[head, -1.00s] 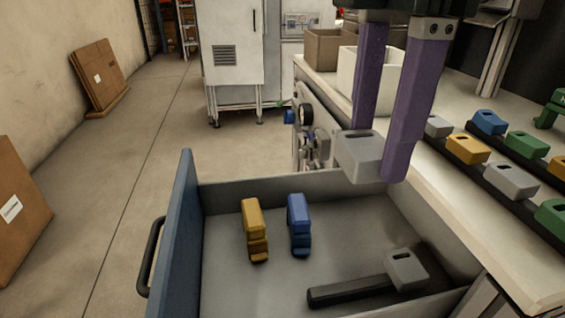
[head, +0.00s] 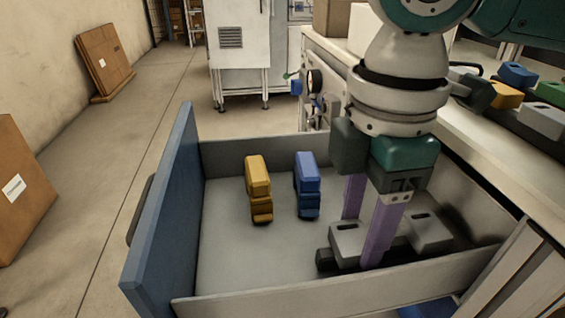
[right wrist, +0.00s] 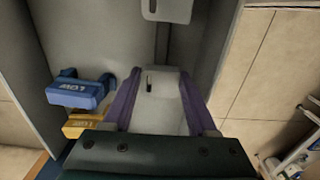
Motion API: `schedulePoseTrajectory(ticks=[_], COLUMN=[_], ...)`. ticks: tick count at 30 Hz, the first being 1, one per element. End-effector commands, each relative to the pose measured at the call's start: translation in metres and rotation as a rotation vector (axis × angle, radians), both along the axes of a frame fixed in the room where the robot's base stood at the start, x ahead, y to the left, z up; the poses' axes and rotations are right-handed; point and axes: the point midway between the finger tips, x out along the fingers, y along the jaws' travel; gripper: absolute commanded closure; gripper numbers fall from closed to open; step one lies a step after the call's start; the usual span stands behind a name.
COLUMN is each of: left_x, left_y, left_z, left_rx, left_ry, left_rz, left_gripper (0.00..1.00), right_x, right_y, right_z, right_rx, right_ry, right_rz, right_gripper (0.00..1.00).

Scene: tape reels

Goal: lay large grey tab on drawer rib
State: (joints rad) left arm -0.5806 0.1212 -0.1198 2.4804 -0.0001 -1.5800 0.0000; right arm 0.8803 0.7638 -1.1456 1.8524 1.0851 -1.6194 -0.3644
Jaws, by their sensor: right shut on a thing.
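My right gripper (head: 360,243) is down inside the open drawer, its purple fingers shut on a large grey tab (head: 345,236). The tab is at the left end of the dark drawer rib (head: 324,260); I cannot tell whether it rests on it or hangs just above. A second grey tab (head: 432,228) sits on the rib farther right. In the right wrist view the held tab (right wrist: 158,100) lies between the fingers, with the other grey tab (right wrist: 167,9) at the top edge. My left gripper is not in view.
A yellow truck-shaped block (head: 258,185) and a blue one (head: 307,185) lie on the drawer floor, left of my right gripper. The blue drawer front (head: 165,215) and grey walls enclose the space. The worktop at right holds coloured tabs, including a blue one (head: 517,75).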

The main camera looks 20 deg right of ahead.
Motion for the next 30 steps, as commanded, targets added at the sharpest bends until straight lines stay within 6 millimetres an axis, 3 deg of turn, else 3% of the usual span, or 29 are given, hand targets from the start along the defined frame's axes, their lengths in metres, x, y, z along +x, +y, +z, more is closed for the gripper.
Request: schedulePoseTrajectory(ticks=[9,10,18,26,30], left_x=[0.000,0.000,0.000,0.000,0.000], left_y=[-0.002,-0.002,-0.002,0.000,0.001], left_z=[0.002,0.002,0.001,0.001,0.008], left_rx=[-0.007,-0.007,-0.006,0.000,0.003], left_ry=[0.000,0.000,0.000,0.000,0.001], left_rz=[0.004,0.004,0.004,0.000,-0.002], left_gripper=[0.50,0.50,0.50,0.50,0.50], right_x=[0.000,0.000,0.000,0.000,0.001], right_y=[0.000,0.000,0.000,0.000,0.000], right_z=[-0.002,-0.002,-0.002,0.000,0.018], right_rx=[-0.001,-0.001,0.000,0.000,0.000], right_ry=[0.001,0.001,0.000,-0.001,-0.003], right_rz=[0.000,0.000,0.000,0.000,0.000], right_gripper=[0.93,0.41,0.12,0.12,0.12])
